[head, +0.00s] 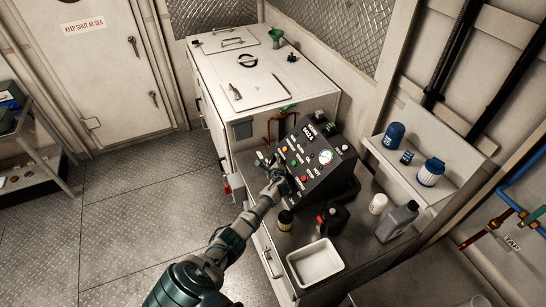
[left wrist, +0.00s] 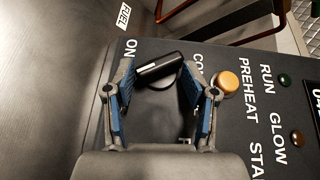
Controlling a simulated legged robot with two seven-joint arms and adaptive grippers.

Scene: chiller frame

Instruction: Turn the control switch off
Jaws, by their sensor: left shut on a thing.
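The control switch (left wrist: 160,66) is a black bar-shaped knob on a dark control panel (head: 322,178), best seen in the left wrist view. Its bar lies slightly slanted, with one end near the "ON" label (left wrist: 130,48). My left gripper (left wrist: 160,95) is shut on the knob, with its blue-padded fingers at either side. In the head view the left gripper (head: 275,177) is at the panel's left edge and hides the switch. A label beside the switch is partly covered by a finger. My right gripper is not in view.
An orange button (left wrist: 228,82) sits close to the right finger. A dark bottle (head: 285,220), a black and red container (head: 332,217) and a white tray (head: 297,254) stand in front of the panel. A large white chest (head: 225,75) stands behind. Open floor lies left.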

